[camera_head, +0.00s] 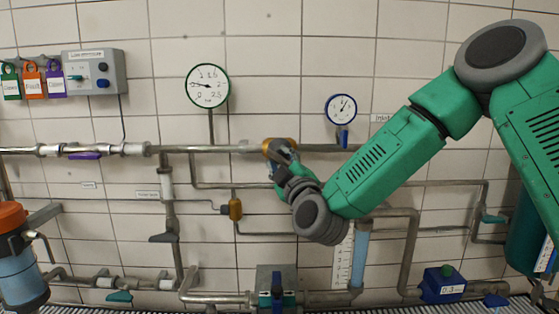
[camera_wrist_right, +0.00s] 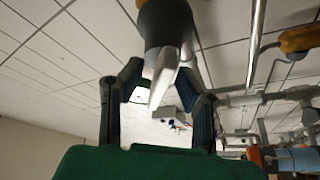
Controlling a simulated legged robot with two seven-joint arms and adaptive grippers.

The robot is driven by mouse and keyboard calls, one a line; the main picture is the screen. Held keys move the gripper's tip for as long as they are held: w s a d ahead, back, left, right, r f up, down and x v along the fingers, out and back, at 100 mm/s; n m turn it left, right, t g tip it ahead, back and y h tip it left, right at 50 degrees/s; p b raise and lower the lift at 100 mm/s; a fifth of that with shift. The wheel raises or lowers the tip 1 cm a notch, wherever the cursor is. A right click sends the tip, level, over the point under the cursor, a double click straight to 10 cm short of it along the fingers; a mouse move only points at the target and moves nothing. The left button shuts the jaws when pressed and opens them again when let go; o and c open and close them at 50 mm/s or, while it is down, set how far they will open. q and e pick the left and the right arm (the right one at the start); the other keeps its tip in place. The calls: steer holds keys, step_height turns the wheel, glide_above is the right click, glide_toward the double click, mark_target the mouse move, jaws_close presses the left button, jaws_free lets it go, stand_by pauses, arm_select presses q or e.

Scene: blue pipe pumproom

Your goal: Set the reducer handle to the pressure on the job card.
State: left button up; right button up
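The reducer (camera_head: 280,147), an orange-brass body on the upper pipe, is partly hidden by my right gripper (camera_head: 284,168). In the right wrist view, its dark body (camera_wrist_right: 165,22) is at the top, with a pale tapered handle (camera_wrist_right: 164,76) pointing down. My right gripper (camera_wrist_right: 158,72) has its two dark fingers spread on either side of the handle, with a visible gap at the left finger. A green-rimmed gauge (camera_head: 208,87) has its needle pointing left, near the low end. I cannot make out a job card with certainty. My left gripper is not in view.
A blue-rimmed gauge (camera_head: 341,109) is right of the reducer. A grey switch box (camera_head: 95,72) and hanging tags (camera_head: 33,81) are at upper left. Pipes and valves crowd below the gripper.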

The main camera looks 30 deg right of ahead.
steer(key=shift+a, duration=0.1)
jaws_close()
steer(key=m+b, duration=0.1)
steer(key=m+h+b, duration=0.1)
steer(key=b, duration=0.1)
steer(key=shift+f+m, duration=0.25)
steer(key=shift+m, duration=0.15)
steer(key=shift+r+m+h+b, duration=0.15)
steer(key=shift+m+h+b, duration=0.35)
steer(key=shift+m, duration=0.2)
steer(key=shift+r, duration=0.1)
jaws_free()
steer(key=shift+a, duration=0.1)
